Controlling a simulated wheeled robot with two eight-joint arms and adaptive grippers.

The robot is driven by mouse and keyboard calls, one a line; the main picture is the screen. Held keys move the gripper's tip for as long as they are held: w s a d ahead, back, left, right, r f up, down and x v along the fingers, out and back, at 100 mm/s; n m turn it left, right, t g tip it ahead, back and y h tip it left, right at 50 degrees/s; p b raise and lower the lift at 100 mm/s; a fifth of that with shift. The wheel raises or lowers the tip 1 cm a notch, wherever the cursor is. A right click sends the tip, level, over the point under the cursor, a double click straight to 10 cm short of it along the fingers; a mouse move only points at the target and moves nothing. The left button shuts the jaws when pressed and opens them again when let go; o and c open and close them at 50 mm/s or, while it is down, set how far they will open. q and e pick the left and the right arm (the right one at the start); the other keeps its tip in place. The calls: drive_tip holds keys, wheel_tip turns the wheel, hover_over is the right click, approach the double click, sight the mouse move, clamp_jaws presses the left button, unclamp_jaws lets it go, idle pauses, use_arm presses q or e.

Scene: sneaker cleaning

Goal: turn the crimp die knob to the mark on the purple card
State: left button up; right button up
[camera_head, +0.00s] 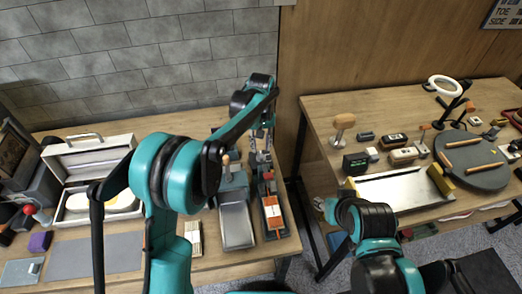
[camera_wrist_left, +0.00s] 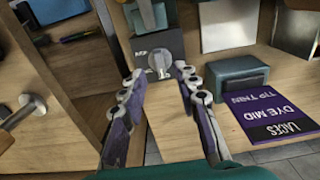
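In the left wrist view a round, metallic knob (camera_wrist_left: 160,62) sits on a dark block with a small white label. My left gripper (camera_wrist_left: 160,78) is open, with its two fingers on either side of the line to the knob; I cannot tell whether they touch it. The purple card (camera_wrist_left: 277,116) lies to the right, with the lines LACES, DYE MID and one that seems to read TIP TRIM. In the head view my left gripper (camera_head: 262,152) points down over the left table's right end.
A teal block (camera_wrist_left: 236,78) stands beside the card. In the head view a grey tray (camera_head: 236,224) and an orange-topped tool (camera_head: 273,212) lie near the left gripper. An open white case (camera_head: 88,160) stands further left. A gap separates the two tables.

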sight(261, 154)
use_arm(q)
wheel_tip(261, 154, down, 3)
drive_tip(key=shift+w+f+b, duration=0.1)
drive_tip(key=shift+w+b, duration=0.05)
drive_tip(key=shift+b, duration=0.2)
drive_tip(key=shift+f, duration=0.5)
clamp_jaws()
